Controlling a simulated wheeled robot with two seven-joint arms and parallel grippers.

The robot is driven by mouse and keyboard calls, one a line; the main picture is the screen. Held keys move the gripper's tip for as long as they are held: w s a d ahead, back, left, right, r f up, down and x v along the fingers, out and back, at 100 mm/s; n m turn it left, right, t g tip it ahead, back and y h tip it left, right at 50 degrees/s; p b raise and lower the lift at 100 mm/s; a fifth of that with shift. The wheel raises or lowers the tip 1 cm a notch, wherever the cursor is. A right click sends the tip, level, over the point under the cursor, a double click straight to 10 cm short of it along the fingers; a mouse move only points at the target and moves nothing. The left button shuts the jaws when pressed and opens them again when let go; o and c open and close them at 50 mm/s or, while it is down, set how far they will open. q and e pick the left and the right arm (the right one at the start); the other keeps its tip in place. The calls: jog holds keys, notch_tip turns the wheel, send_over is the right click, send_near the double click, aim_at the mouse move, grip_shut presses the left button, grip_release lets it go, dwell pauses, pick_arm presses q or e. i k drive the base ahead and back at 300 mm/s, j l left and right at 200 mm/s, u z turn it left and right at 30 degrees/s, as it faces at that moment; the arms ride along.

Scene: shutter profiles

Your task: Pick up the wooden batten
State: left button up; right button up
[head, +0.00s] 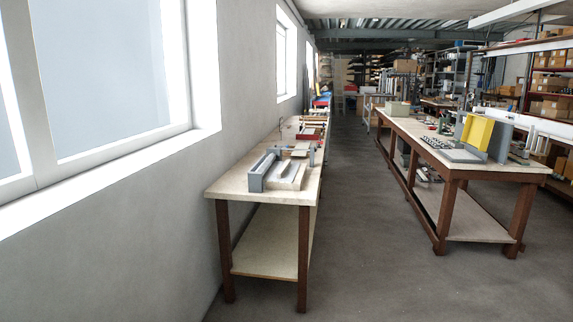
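On the near end of the left workbench (235,187) lies a group of long pieces, small at this distance. A pale, wood-coloured bar (291,177) lies there and may be the wooden batten; I cannot tell for certain. A grey profile (262,172) lies just left of it, apparently parallel. Neither of my grippers is in view, and no arm shows near the bench.
A wall with windows (110,75) runs along the left, behind the left bench. A second long bench (500,168) with a yellow panel (476,131) stands at the right. Between the benches is a clear grey floor aisle (365,220). Loaded shelves (550,85) stand farther right.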

aim_at(285, 166)
jog(key=i+l, duration=0.15)
jog(key=i, duration=0.3)
jog(key=i+l, duration=0.2)
jog(key=i, duration=0.2)
jog(key=i+l, duration=0.15)
jog(key=i, duration=0.3)
jog(key=i+l, duration=0.2)
jog(key=i, duration=0.25)
